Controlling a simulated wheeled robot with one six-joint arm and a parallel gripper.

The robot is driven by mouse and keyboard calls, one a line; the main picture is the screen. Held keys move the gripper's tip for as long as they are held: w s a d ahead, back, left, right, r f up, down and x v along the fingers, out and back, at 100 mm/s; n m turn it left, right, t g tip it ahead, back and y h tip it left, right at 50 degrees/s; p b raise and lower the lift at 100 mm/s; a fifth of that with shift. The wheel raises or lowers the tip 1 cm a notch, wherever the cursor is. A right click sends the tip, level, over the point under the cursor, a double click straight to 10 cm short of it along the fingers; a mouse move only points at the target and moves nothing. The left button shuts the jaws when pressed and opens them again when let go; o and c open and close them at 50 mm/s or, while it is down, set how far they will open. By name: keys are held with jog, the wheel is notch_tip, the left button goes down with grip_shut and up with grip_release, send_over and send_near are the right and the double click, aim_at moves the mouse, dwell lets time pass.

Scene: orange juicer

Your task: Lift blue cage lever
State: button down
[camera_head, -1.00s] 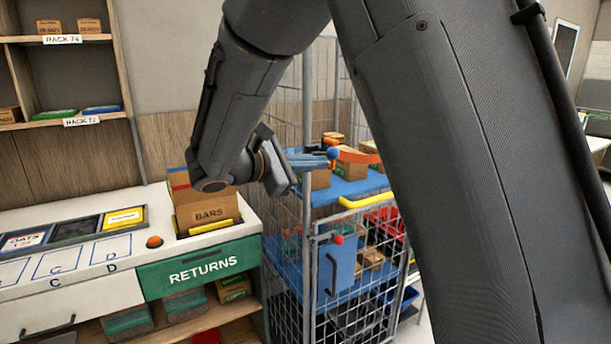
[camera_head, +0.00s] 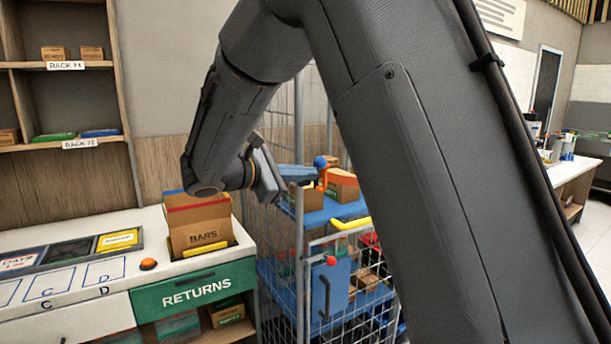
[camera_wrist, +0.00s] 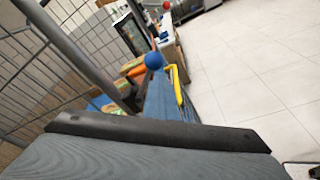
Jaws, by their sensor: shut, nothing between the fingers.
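The blue cage lever (camera_head: 299,173) sticks out near the cage's upper front post, with a round blue knob (camera_head: 320,162) at its right end. In the wrist view the blue knob (camera_wrist: 154,60) stands just beyond my gripper, with the blue bar (camera_wrist: 160,98) below it. My gripper (camera_head: 266,178) is shut and empty, at the lever's left end. In the wrist view my gripper (camera_wrist: 160,133) fills the bottom. Whether it touches the lever I cannot tell.
The wire cage (camera_head: 340,250) has blue shelves with boxes, a yellow handle (camera_head: 351,224) and a red knob (camera_head: 331,261) on its front. The BARS box (camera_head: 200,225) stands on the counter (camera_head: 90,240) to the left. Open floor (camera_wrist: 250,70) lies to the right.

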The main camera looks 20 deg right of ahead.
jog(key=shift+d+r, duration=0.1)
jog(key=shift+r, duration=0.45)
notch_tip(320, 180, down, 4)
jog(key=s+a+f+b, duration=0.1)
jog(key=s+a+b, duration=0.1)
jog(key=s+a+r+b, duration=0.1)
jog(key=a+r+b, duration=0.2)
jog(key=a, duration=0.6)
jog(key=shift+a, duration=0.2)
jog(key=s+d+f+m+g+y, duration=0.25)
jog(key=s+d+f, duration=0.25)
jog(key=f, duration=0.4)
jog(key=s+d+f+m+g+y, duration=0.1)
jog(key=s+d+f+g+y, duration=0.3)
jog(key=f, duration=0.4)
jog(key=s+f+m+t+y, duration=0.1)
jog(key=s+f+m+y, duration=0.7)
jog(key=s+f+m, duration=0.3)
jog(key=shift+s+f+t, duration=0.35)
jog(key=shift+s+f, duration=0.15)
jog(key=shift+s, duration=0.6)
